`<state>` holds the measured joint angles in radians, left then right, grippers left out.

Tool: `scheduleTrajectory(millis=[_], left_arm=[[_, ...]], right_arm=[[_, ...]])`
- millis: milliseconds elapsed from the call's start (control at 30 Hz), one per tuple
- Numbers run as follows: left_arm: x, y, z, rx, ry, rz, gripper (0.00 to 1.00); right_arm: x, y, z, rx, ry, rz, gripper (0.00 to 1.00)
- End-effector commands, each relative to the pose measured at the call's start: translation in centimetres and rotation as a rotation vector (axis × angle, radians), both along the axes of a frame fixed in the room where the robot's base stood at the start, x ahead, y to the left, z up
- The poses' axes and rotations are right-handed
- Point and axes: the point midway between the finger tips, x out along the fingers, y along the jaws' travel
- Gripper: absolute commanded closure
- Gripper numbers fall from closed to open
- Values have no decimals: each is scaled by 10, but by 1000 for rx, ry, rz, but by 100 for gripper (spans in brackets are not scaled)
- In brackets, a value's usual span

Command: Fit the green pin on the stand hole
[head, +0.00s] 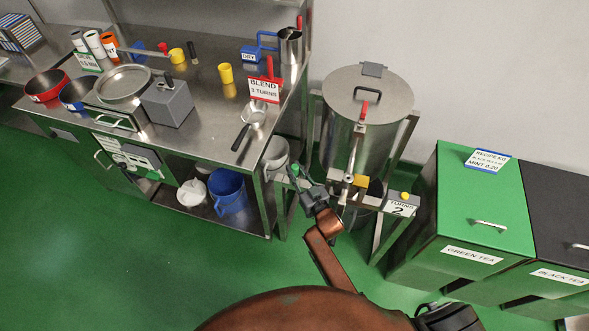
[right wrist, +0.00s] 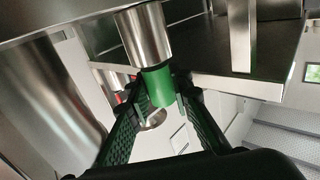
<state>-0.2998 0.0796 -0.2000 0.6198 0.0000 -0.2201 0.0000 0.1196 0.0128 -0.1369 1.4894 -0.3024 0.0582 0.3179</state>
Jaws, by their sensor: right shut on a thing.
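The green pin (right wrist: 157,86) is between the fingers of my right gripper (right wrist: 150,92) in the right wrist view. A shiny metal cylinder (right wrist: 144,36) adjoins it above; I cannot tell whether the two are joined. In the head view my right gripper (head: 302,182) is shut on the pin (head: 295,170), left of the drum's metal stand (head: 386,232) and near the table's right end. I cannot make out the stand hole. My left gripper is not in view.
A steel table (head: 215,145) with pans, cups and a BLEND sign (head: 265,89) is at left. Tea bins (head: 470,215) stand at right.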

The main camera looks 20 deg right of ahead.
Motion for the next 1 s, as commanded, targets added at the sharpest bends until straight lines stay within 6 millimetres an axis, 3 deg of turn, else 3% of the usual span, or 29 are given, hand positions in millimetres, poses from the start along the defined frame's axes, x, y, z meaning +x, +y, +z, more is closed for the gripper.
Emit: scheduleTrajectory(millis=[233,267,533,833,1000], left_arm=[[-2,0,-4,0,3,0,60],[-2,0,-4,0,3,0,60],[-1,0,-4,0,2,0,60],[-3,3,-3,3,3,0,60],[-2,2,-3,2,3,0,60]], right_arm=[[0,0,-7,0,0,0,100],[0,0,-7,0,-1,0,80],[0,0,-6,0,-1,0,61],[-1,0,-6,0,0,0,60],[-17,-4,-7,0,2,0,60]])
